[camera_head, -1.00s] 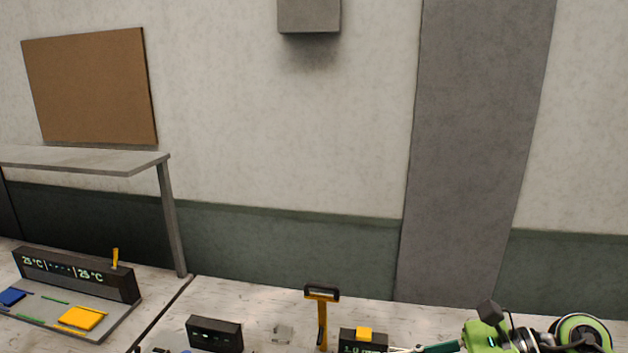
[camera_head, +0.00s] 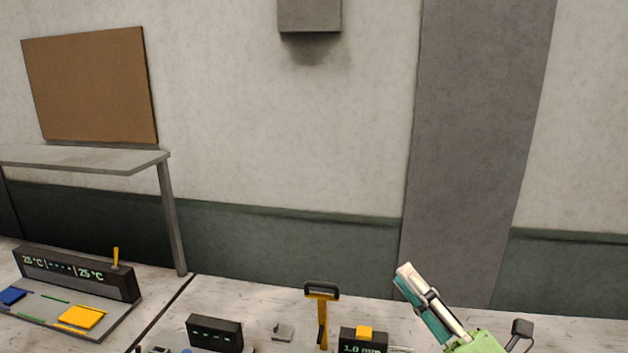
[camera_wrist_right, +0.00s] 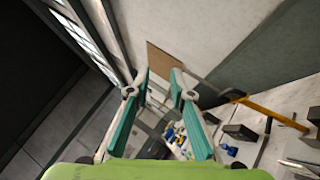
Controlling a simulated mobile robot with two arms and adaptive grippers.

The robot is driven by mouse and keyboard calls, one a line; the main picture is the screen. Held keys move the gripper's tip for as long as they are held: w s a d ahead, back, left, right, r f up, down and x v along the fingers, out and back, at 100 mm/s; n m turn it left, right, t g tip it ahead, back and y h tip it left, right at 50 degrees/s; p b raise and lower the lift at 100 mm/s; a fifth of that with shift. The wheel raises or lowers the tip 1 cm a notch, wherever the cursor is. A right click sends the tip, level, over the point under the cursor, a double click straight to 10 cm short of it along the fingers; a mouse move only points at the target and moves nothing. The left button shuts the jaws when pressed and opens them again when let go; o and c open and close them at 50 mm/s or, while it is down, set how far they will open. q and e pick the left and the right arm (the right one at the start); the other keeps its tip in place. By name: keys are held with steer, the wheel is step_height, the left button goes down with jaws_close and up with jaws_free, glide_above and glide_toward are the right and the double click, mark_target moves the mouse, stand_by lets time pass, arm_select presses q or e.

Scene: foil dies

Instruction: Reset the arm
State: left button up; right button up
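My right gripper (camera_head: 403,279), with teal and white fingers on a green wrist, is raised above the bench at the lower right of the head view, tilted up and to the left. In the right wrist view, its two fingers (camera_wrist_right: 159,76) stand apart with nothing between them. It is clear of the yellow-handled press (camera_head: 322,318) and the black box reading 1.0 mm (camera_head: 362,342), which lie to its left. My left gripper is in neither view.
A small grey block (camera_head: 283,332) and a black display box (camera_head: 214,334) sit on the bench. A 25 °C station (camera_head: 75,273) with blue and yellow pads stands at the left, below a grey shelf (camera_head: 85,160). A grey pillar (camera_head: 475,150) rises behind my gripper.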

steer(key=s+d+f+m+g+h, duration=0.2)
steer(key=d+f+m+h, duration=0.4)
steer(key=f+m, duration=0.4)
steer(key=s+d+f+m+g+h, duration=0.15)
steer(key=d+f+m+h, duration=0.25)
steer(key=f+m+h, duration=0.5)
steer(key=s+a+f+m+g+y, duration=0.1)
steer(key=s+a+f+m+g, duration=0.2)
steer(key=s+f, duration=0.4)
steer(key=s+a+f+m+g+y, duration=0.1)
steer(key=s+f+m+g, duration=0.1)
steer(key=s+f+g, duration=0.45)
steer(key=s+a+f+m+g+y, duration=0.1)
steer(key=s+a+f+m+g, duration=0.15)
steer(key=s+f, duration=0.45)
steer(key=s+d+f+g+b, duration=0.2)
steer(key=f+b, duration=0.9)
steer(key=f, duration=2.3)
steer(key=s+f+b, duration=0.3)
steer(key=s+f, duration=0.3)
steer(key=f, duration=0.3)
steer(key=s+d+f+b, duration=0.1)
steer(key=s+f+b, duration=0.3)
steer(key=f, duration=0.5)
steer(key=s+d+f+b, duration=0.1)
steer(key=s+f+b, duration=0.3)
steer(key=s+f, duration=0.4)
steer(key=shift+s+d+f+g, duration=0.15)
steer(key=shift+s+f+g, duration=0.25)
steer(key=shift+f, duration=0.5)
